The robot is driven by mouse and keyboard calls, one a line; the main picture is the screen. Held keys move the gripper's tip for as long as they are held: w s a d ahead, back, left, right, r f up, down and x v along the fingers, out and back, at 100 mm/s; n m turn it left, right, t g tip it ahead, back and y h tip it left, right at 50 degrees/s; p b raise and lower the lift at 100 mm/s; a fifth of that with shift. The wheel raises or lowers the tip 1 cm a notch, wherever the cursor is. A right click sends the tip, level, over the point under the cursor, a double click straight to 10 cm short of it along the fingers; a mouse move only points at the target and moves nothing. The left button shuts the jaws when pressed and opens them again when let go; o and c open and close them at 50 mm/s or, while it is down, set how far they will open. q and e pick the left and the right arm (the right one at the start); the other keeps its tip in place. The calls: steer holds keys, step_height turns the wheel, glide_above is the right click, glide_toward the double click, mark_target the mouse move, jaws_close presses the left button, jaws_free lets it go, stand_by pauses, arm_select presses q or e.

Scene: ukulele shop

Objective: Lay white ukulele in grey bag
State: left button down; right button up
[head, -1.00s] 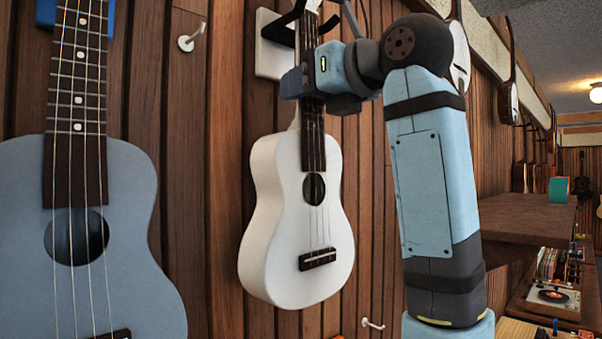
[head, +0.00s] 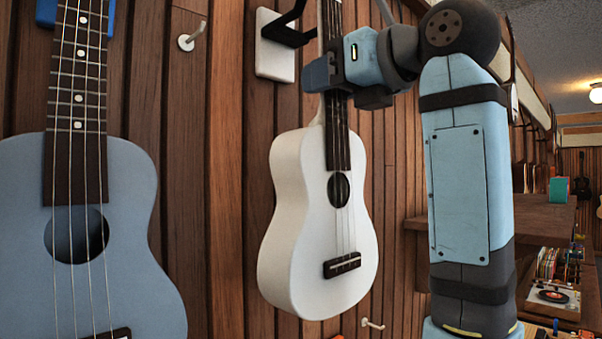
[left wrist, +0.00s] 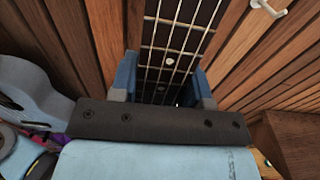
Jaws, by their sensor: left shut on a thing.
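The white ukulele (head: 312,245) hangs nearly upright in front of the slatted wood wall, its neck held by my left gripper (head: 330,75). The gripper is shut across the dark fretboard below the headstock, which is cut off by the top edge. In the left wrist view the neck (left wrist: 172,50) lies between the two blue fingers of the left gripper (left wrist: 160,88). The grey bag is not in view. My right gripper is not in view.
A blue-grey ukulele (head: 90,170) hangs close at the left. Bare white pegs (head: 192,38) stick out of the wall, one low (head: 372,323) beside the white body. At the right are a brown shelf (head: 545,215) and a record player (head: 552,293).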

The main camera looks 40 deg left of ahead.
arm_select(q)
steer(key=shift+d, duration=0.55)
steer(key=shift+s+d, duration=0.15)
steer(key=shift+d, duration=1.3)
steer(key=shift+s+d, duration=0.15)
steer(key=shift+d, duration=1.25)
